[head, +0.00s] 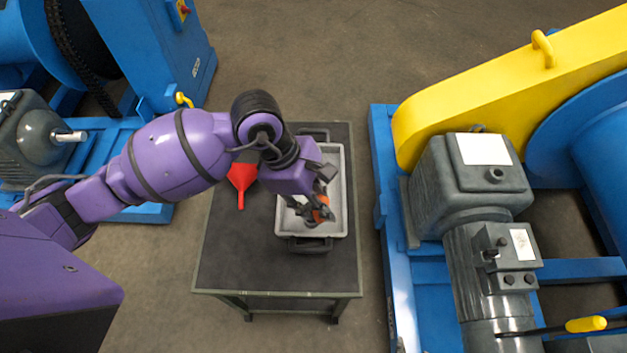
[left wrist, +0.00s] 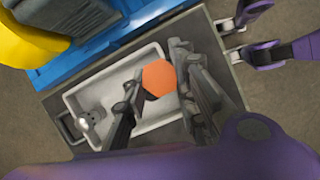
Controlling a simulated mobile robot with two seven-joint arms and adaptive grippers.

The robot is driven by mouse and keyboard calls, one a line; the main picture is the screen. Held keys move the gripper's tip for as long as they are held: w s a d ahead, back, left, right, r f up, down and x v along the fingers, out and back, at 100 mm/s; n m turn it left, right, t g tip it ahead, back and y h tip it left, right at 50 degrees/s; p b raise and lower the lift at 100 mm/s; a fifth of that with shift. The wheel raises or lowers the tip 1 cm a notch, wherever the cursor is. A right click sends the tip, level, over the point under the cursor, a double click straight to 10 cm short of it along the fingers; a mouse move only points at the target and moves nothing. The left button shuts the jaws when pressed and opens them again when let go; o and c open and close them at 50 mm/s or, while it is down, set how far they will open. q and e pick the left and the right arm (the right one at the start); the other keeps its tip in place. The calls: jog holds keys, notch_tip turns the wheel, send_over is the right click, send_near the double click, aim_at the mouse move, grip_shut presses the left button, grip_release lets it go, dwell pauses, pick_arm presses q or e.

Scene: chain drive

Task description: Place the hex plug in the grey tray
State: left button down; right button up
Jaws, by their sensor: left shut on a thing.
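The orange hex plug (left wrist: 160,78) is held between the dark fingers of my left gripper (left wrist: 158,95). In the head view the plug (head: 322,213) shows partly behind the fingers of my left gripper (head: 318,203). The grey tray (head: 338,165) lies on the dark table, and the gripper with the plug is over its near part. How high the plug is above the tray floor I cannot tell. The tray (left wrist: 100,85) also shows behind the fingers in the left wrist view. My right gripper is not in the head view.
A small silvery-grey part (left wrist: 86,121) lies at one end of the tray. A red funnel (head: 242,180) lies on the table (head: 240,265) left of the tray, partly under my arm. A grey gearbox (head: 470,180) with a yellow guard stands to the right. The table's near part is clear.

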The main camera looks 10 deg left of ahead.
pick_arm(q)
jog(key=w+d+n+t+y+b, duration=0.25)
jog(key=d+n, duration=0.25)
jog(key=n, duration=0.4)
jog(key=shift+t+h, duration=0.35)
jog(key=shift+h, duration=0.1)
jog(key=w+a+f, duration=0.3)
jog(key=f, duration=0.1)
jog(key=w+a+f, duration=0.3)
jog(key=f, duration=0.1)
jog(key=w+a+f, duration=0.3)
jog(key=w+f, duration=0.1)
jog(key=shift+a+b, duration=0.35)
jog(key=shift+f, duration=0.2)
jog(key=c, duration=1.4)
grip_release()
jog(key=shift+c, duration=0.2)
jog(key=shift+r, duration=0.1)
jog(key=shift+a+r, duration=0.1)
jog(key=shift+r, duration=0.35)
jog(key=v, duration=1.1)
jog(key=shift+s+p, duration=0.15)
jog(key=shift+p, duration=0.2)
